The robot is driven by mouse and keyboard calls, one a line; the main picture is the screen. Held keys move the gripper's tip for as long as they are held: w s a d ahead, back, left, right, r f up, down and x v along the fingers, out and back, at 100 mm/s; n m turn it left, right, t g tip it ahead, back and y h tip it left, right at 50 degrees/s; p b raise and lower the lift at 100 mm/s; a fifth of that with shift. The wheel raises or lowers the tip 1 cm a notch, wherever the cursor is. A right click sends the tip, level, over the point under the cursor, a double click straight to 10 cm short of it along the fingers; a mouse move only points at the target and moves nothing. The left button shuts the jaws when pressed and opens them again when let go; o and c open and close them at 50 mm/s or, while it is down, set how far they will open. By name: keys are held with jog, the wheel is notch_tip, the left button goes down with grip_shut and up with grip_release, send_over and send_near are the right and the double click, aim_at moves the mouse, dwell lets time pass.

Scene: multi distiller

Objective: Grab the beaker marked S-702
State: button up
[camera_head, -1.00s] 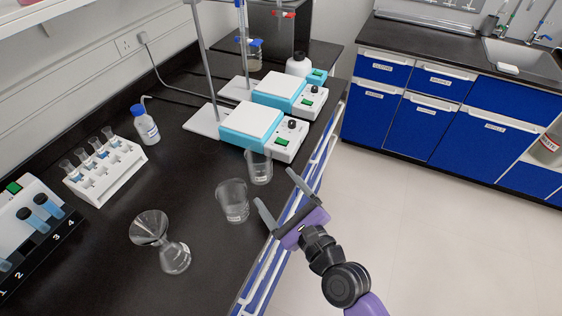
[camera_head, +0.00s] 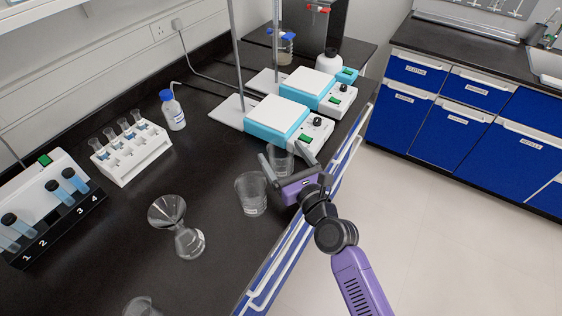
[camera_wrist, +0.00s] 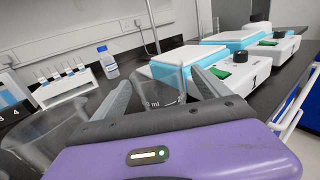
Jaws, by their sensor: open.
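A clear beaker (camera_head: 280,161) stands on the black bench in front of the nearer hotplate. My gripper (camera_head: 283,155) is open around or just short of this beaker. In the wrist view the same beaker (camera_wrist: 165,88) shows between my two fingers (camera_wrist: 160,82); I cannot tell how deep it sits between them. A second clear beaker (camera_head: 251,196) stands nearer, just left of my gripper, and shows at the lower left of the wrist view (camera_wrist: 45,138). A third glass vessel (camera_head: 142,306) is cut off at the bottom edge. The S-702 mark is not readable on any of them.
A flask with a funnel (camera_head: 186,238) stands left of the second beaker. A hotplate (camera_head: 277,118) stands just behind the first beaker. A white tube rack (camera_head: 131,152) and a blue-capped bottle (camera_head: 173,112) are further left. The bench edge with a white rail (camera_head: 290,243) runs beside my arm.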

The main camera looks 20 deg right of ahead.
jog(key=shift+w+a, duration=0.1)
jog(key=shift+w, duration=0.6)
jog(key=shift+c, duration=0.5)
jog(key=c, duration=1.4)
jog(key=shift+r, duration=0.1)
